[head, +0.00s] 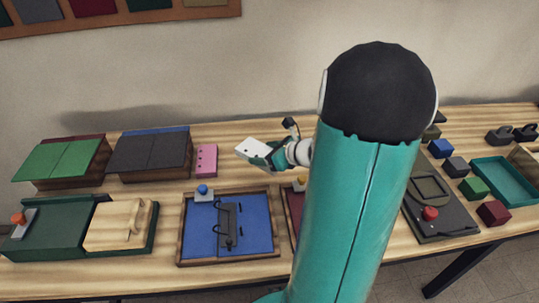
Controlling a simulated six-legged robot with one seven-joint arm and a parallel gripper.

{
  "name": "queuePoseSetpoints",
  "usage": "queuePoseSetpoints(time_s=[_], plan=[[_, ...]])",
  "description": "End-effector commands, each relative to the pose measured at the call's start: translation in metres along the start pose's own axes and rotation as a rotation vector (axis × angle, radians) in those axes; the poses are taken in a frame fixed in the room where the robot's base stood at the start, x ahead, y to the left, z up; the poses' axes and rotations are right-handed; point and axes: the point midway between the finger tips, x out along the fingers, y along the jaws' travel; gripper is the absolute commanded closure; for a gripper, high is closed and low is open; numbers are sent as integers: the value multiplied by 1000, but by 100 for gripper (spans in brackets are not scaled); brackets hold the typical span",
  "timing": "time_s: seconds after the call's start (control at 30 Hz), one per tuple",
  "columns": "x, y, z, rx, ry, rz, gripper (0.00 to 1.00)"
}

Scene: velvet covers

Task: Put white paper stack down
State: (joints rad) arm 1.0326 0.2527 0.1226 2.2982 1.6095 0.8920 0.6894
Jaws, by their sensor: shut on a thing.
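The white paper stack (252,148) is a pale flat block with small dark holes on its face, seen in the head view left of my teal arm. My gripper (267,154) is shut on it and holds it tilted. In the picture it sits over the back part of the wooden table (232,134), right of a pink block. How high it is above the table I cannot tell. The fingertips are partly hidden behind the stack.
A pink holed block (206,160) stands near a dark-covered box (150,152) and a green-covered box (62,159). In front are a blue tray (258,240) with a black clip and a green case (45,235). A dark device (445,220), small cubes and a teal tray (499,183) lie right. My arm hides the middle.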

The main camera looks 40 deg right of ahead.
Motion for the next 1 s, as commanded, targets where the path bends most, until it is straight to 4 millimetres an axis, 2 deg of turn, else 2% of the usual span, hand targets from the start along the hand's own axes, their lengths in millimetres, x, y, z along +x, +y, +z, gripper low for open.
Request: queuePoseSetpoints(time_s=[0.17,0.53,0.7,0.83,1.0], plan=[[9,-10,-3,1,0,1,64],[58,-76,-16,2,-1,1,64],[82,-97,-36,3,-1,3,64],[96,-111,-46,2,0,2,64],[104,-120,-52,0,0,2,64]])
